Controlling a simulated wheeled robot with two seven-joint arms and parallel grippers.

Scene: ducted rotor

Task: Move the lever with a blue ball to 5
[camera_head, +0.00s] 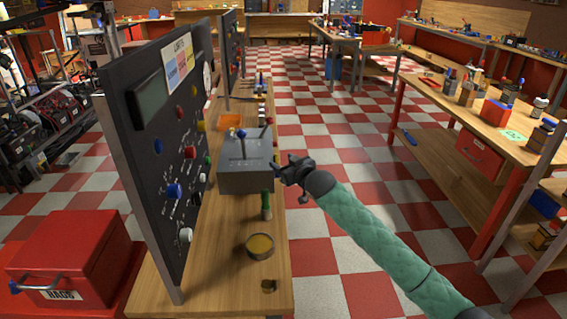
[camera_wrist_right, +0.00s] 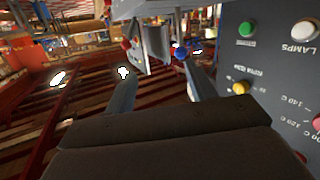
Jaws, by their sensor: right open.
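A grey control box (camera_head: 246,172) stands on the wooden bench beside the black panel. The lever with the blue ball (camera_head: 241,134) rises from its top; the ball also shows in the right wrist view (camera_wrist_right: 180,53), near one fingertip. A second lever with a red ball (camera_head: 269,120) stands to its right. The scale numbers are too small to read, so I cannot tell the lever's setting. My right gripper (camera_head: 281,171) is open and empty, just right of the box and lower than the blue ball. Its two fingers show apart in the right wrist view (camera_wrist_right: 158,75). My left gripper is not in view.
The tall black panel (camera_head: 150,125) with knobs and lamps borders the bench on the left. A green-handled tool (camera_head: 266,205) and a round tin (camera_head: 260,246) stand on the bench in front of the box. The checkered aisle is clear.

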